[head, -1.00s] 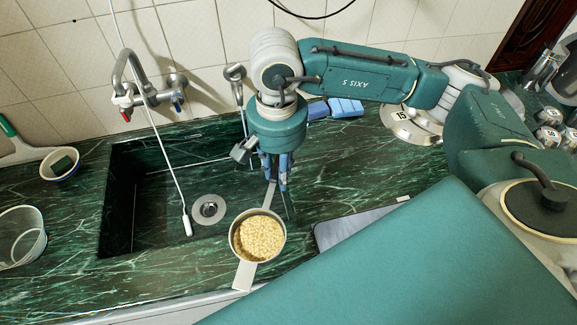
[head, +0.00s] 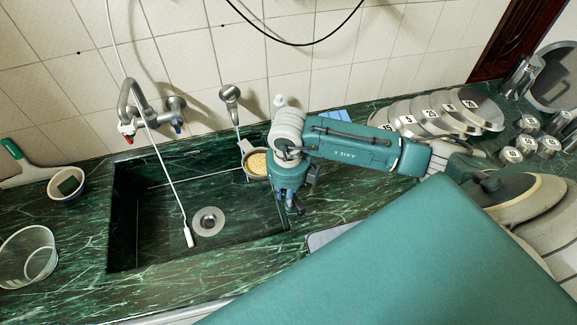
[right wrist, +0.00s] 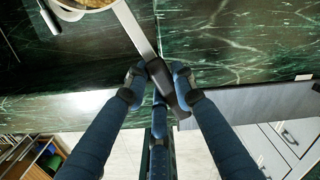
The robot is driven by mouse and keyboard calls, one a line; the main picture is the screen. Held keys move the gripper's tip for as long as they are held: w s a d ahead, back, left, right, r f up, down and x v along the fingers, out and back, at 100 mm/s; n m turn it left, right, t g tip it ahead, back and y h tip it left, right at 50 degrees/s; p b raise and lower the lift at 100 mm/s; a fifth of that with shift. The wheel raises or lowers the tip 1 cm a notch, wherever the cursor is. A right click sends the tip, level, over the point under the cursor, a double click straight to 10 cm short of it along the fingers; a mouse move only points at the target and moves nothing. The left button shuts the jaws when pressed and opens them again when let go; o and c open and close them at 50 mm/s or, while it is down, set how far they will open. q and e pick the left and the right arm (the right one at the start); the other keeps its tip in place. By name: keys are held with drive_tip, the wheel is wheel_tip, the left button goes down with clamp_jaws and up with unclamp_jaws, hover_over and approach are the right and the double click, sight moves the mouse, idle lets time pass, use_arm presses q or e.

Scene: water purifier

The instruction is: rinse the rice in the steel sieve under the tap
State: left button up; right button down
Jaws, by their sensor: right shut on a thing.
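The steel sieve (head: 246,147) holds pale yellow rice (head: 258,163). It appears at the sink's back right corner, just in front of and right of the slim tap (head: 230,95). My right gripper (head: 291,208) is in front of and right of the sieve. In the right wrist view its fingers (right wrist: 160,82) are shut around the dark grip of the sieve's handle (right wrist: 136,30). The sieve's bowl is cut off at the top of that view. The mixer tap (head: 130,95), with red and blue knobs, is further left. My left gripper is not in view.
The dark green sink (head: 150,225) has a drain (head: 208,220) and a hanging white cord (head: 172,180). A bowl (head: 67,186) and a clear container (head: 28,257) stand left. Numbered discs (head: 440,115) and small canisters (head: 530,143) stand right. The tiled wall is close behind the taps.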

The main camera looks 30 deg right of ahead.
sight(258, 162)
drive_tip(key=shift+w+f+m, duration=0.15)
drive_tip(key=shift+f+m, duration=0.05)
drive_tip(key=shift+m, duration=0.1)
drive_tip(key=shift+w+a+f+b, duration=0.1)
drive_tip(key=shift+w+f+b, duration=0.15)
drive_tip(key=shift+w+b, duration=0.6)
drive_tip(key=shift+w+f+b, duration=0.25)
drive_tip(key=shift+w+b, duration=0.05)
drive_tip(key=shift+w, duration=1)
drive_tip(key=shift+w+a+f+b, duration=0.1)
drive_tip(key=shift+w+f+b, duration=0.15)
drive_tip(key=shift+w+b, duration=0.7)
drive_tip(key=shift+w+f+b, duration=0.25)
drive_tip(key=shift+w+b, duration=0.2)
drive_tip(key=shift+w, duration=0.9)
drive_tip(key=w+b, duration=0.2)
drive_tip(key=w+f+b, duration=0.1)
drive_tip(key=w+b, duration=0.2)
drive_tip(key=shift+w+a+f, duration=0.1)
drive_tip(key=shift+w+a, duration=0.05)
drive_tip(key=shift+w, duration=0.05)
drive_tip(key=shift+w+b, duration=0.55)
drive_tip(key=shift+w, duration=0.15)
idle(1.8)
